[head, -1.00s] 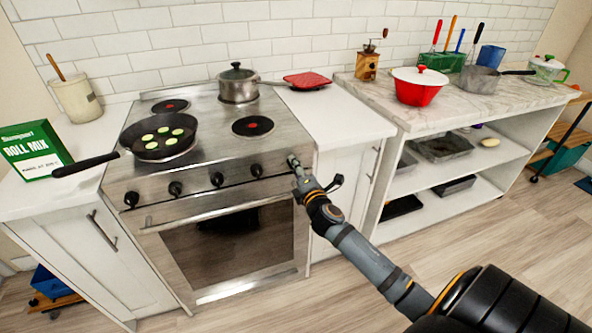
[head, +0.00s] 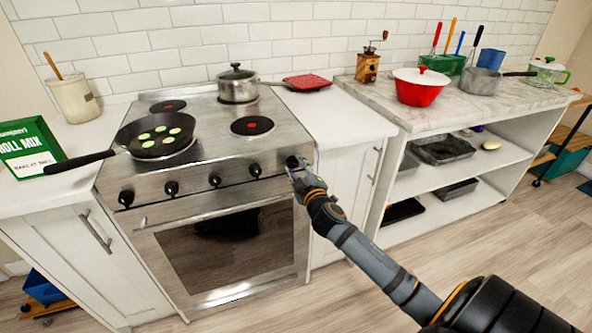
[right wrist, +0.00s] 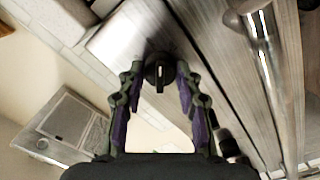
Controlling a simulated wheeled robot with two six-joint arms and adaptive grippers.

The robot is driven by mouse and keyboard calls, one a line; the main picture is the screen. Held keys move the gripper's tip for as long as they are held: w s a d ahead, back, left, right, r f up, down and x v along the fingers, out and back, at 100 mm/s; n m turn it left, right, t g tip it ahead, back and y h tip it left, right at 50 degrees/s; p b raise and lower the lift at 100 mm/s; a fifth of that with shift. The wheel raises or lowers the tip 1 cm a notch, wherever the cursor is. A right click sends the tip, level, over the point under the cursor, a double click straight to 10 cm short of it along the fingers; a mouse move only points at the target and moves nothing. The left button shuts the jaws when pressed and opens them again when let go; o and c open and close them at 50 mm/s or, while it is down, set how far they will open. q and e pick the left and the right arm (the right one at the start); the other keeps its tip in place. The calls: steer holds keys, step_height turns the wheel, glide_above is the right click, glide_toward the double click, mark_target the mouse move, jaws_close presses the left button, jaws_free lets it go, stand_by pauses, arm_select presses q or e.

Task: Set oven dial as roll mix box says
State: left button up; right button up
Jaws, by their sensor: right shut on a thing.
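The roll mix box (head: 30,148) is green and white and stands on the left counter, cut by the picture's left edge. Its title shows, but its small baking line is too blurred to read surely. The oven (head: 228,245) has a row of black dials on its front. My right gripper (head: 295,165) is at the rightmost dial (head: 292,161). My left gripper is not in view.
A frying pan (head: 153,138) with green slices and a lidded pot (head: 238,86) stand on the stove. The oven handle (head: 215,208) runs below the dials. A red pot (head: 420,90) stands on the marble counter at right. The floor in front is clear.

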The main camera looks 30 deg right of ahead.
steer(key=shift+f+m, duration=0.15)
steer(key=shift+m, duration=0.35)
steer(key=m+b, duration=0.1)
steer(key=m, duration=0.1)
steer(key=shift+m, duration=0.4)
steer(key=m, duration=0.2)
steer(key=shift+m+b, duration=0.3)
steer(key=m, duration=0.3)
steer(key=shift+m+b, duration=0.3)
steer(key=shift+b, duration=0.1)
steer(key=m+b, duration=0.1)
steer(key=m, duration=0.4)
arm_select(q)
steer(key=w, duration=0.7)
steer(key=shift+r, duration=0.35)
arm_select(e)
steer(key=shift+m, duration=0.4)
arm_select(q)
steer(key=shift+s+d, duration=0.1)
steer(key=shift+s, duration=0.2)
